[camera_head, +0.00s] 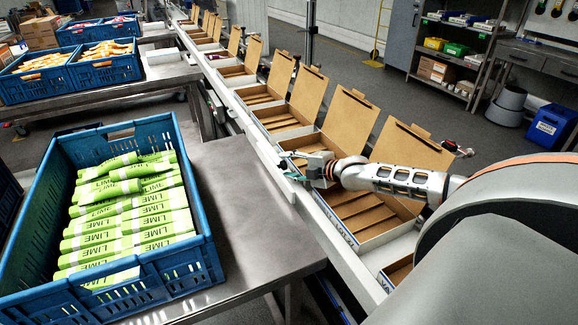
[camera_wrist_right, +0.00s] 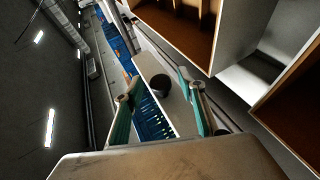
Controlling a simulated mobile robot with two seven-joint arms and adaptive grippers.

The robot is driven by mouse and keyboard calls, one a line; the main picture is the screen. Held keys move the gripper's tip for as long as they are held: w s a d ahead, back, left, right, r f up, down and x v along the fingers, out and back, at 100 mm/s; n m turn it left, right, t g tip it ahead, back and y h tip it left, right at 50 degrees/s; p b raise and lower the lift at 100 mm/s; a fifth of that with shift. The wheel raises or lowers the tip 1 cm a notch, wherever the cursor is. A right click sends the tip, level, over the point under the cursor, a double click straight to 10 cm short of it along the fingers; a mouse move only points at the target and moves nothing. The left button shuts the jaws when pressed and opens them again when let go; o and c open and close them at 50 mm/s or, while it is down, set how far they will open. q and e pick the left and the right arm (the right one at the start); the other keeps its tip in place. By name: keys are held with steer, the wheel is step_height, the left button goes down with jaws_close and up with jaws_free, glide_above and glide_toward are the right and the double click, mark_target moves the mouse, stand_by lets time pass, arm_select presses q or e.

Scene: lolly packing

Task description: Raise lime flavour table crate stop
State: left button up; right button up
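A blue crate (camera_head: 190,262) of green lime packs (camera_head: 130,205) stands on a steel table (camera_head: 252,215) at the left in the head view. I cannot make out a crate stop with certainty; the crate may hide part of it. My right gripper (camera_head: 293,166) is right of the table, over the conveyor edge by the open boxes. In the right wrist view its two green fingers (camera_wrist_right: 160,92) are apart, with nothing clearly held between them. A dark round shape shows beyond them. My left gripper is not in view.
Open cardboard boxes (camera_head: 355,208) line the conveyor (camera_head: 262,150), lids standing up on its right side. More blue crates (camera_head: 38,85) with orange packs stand on another table at the back left. The steel table is bare between the lime crate and the conveyor.

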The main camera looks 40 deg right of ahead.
mark_target(286, 166)
steer(key=shift+v, duration=3.75)
steer(key=shift+r, duration=0.1)
